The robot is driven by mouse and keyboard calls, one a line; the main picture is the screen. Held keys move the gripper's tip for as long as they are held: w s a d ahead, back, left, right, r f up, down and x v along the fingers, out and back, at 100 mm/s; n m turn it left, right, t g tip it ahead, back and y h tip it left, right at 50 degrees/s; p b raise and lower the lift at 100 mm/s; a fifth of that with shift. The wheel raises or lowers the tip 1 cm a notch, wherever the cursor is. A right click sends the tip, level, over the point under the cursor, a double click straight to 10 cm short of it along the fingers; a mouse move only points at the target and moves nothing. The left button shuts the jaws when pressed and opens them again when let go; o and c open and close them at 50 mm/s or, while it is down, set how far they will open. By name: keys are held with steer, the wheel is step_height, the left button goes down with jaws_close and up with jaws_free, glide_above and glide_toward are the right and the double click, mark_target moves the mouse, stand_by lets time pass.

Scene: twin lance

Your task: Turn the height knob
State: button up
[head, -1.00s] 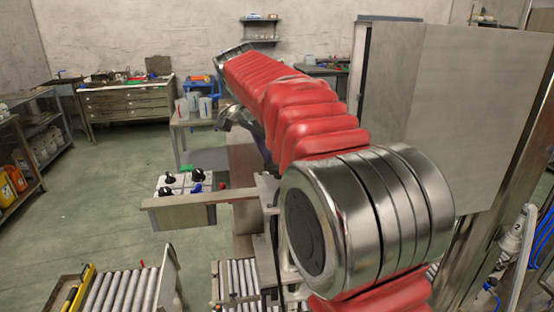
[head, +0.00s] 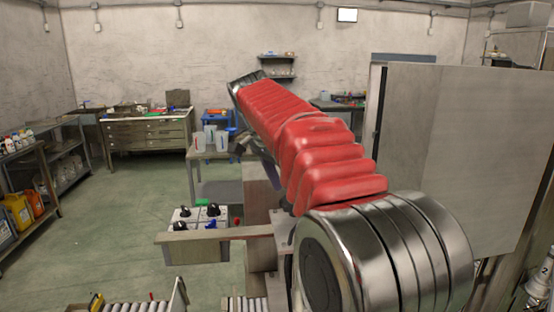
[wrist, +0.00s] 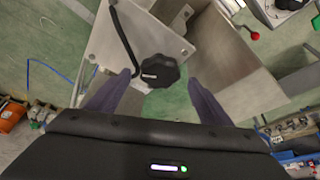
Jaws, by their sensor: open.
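A black lobed knob (wrist: 160,70) with a small white mark sits by a grey metal plate (wrist: 130,38) in the wrist view. My gripper (wrist: 160,78) is open, with one dark finger on either side of the knob. Both fingers look apart from it; the depth between them and the knob is hard to judge. In the head view my red-sleeved arm reaches away, and the knob is not clearly seen there. No readable label shows which knob sets height.
A white control panel (head: 197,218) with black knobs, a blue knob (head: 210,225) and a red button (head: 237,221) stands left of my arm. A bent black rod (wrist: 122,45) runs close to the lobed knob. A large grey panel (head: 460,150) stands at the right.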

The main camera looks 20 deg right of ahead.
steer(key=v, duration=1)
steer(key=shift+a+r, duration=0.15)
steer(key=shift+r, duration=0.1)
